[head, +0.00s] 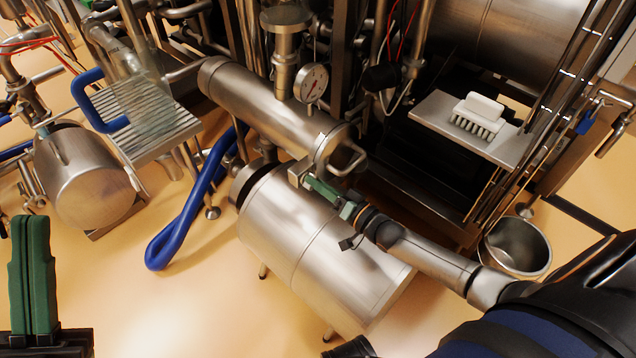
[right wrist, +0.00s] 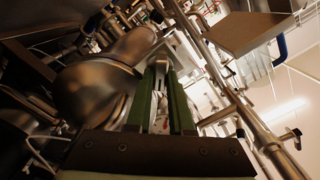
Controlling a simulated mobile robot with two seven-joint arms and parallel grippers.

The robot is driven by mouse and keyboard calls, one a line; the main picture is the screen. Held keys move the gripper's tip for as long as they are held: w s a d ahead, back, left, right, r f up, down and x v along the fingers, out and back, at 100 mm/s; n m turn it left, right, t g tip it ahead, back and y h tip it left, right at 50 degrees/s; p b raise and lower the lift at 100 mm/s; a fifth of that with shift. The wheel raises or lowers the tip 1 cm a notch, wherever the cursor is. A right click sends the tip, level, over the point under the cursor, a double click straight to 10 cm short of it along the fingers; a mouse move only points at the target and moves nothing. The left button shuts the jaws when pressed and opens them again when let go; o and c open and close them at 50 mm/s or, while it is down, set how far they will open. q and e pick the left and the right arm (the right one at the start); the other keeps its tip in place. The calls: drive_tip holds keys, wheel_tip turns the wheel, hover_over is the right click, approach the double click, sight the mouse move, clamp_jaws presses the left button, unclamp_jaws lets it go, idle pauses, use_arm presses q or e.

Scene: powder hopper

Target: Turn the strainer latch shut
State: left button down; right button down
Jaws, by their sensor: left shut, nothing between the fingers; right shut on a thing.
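The strainer (head: 262,105) is a slanted steel cylinder in the middle of the head view. Its end cap carries a bent steel handle (head: 351,158). The strainer latch (head: 298,173) is a small metal piece at the lower edge of that end. My right gripper (head: 309,181) has its green fingers shut on the latch. In the right wrist view the latch (right wrist: 161,66) shows between the fingertips, beside the strainer's rounded end (right wrist: 92,92); the fingers hide part of it. My left gripper (head: 30,222) is shut and empty at the lower left, far from the strainer.
A large steel drum (head: 310,245) lies below the strainer, under my right arm. A gauge (head: 312,83) stands just above the strainer. A blue hose (head: 185,222) hangs to its left. A shelf (head: 440,113) with a white brush (head: 479,112) and a bucket (head: 516,247) are at right.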

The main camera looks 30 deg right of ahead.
drive_tip(key=shift+n, duration=0.3)
drive_tip(key=shift+a+n+p, duration=0.15)
drive_tip(key=shift+n+p, duration=1)
drive_tip(key=shift+n, duration=2.75)
drive_tip(key=c, duration=1.1)
unclamp_jaws()
drive_tip(key=shift+s, duration=0.15)
